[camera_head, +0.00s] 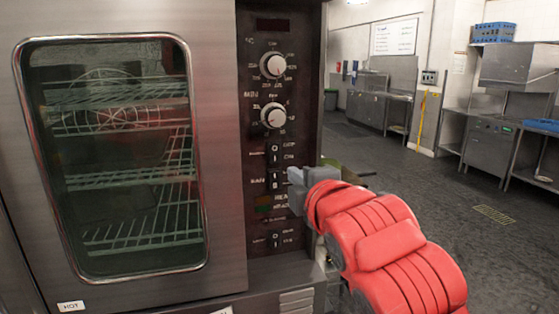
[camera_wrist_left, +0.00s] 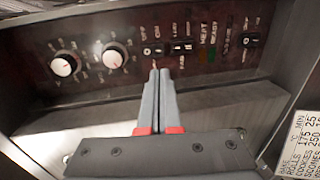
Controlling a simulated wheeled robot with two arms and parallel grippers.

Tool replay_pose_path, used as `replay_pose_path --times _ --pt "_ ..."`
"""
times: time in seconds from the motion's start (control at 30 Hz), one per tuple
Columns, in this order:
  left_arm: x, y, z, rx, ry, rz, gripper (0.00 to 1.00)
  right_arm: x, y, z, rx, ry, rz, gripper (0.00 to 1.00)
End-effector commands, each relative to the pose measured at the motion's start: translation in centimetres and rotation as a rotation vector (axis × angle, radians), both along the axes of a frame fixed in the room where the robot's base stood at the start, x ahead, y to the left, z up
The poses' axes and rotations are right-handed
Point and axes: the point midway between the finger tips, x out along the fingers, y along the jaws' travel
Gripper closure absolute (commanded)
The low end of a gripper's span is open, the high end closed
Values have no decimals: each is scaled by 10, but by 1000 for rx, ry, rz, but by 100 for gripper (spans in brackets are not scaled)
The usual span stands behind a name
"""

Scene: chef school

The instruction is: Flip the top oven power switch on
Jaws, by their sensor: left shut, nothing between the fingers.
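The oven's dark control panel (camera_head: 255,215) carries small black rocker switches below two dials. The top switch (camera_head: 275,153) sits just under the lower dial, with a second switch (camera_head: 273,181) below it. In the left wrist view, the top switch (camera_wrist_left: 152,50) is just beyond the fingertips, with the second switch (camera_wrist_left: 183,47) to its right. My left gripper (camera_head: 293,175) is shut and empty, close to the panel's right side near the second switch. Its grey fingers (camera_wrist_left: 159,74) point at the panel. I cannot tell whether they touch it, nor the top switch's position.
Two white dials, the upper (camera_head: 273,65) and the lower (camera_head: 274,116), protrude above the switches. Another switch (camera_head: 276,240) is near the panel's bottom. The glass oven door (camera_head: 120,160) is closed on the left. Open floor (camera_head: 450,200) lies right.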

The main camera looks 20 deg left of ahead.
Motion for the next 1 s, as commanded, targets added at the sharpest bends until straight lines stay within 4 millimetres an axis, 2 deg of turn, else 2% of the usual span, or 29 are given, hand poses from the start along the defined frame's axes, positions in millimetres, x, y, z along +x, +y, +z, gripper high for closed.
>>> replay_pose_path --times 0.03,0.3,0.5,0.7,1.0 --pt "9 8 1 2 4 7 100 0 0 7 0 0 0 17" --pt "55 40 -6 1 5 5 100 0 0 25 0 0 0 17" --pt "79 55 -10 -1 4 3 100 0 0 37 0 0 0 17" --pt "88 60 -12 -2 1 1 100 0 0 40 0 0 0 17" --pt "88 60 -13 -1 0 0 100 0 0 39 0 0 0 17"
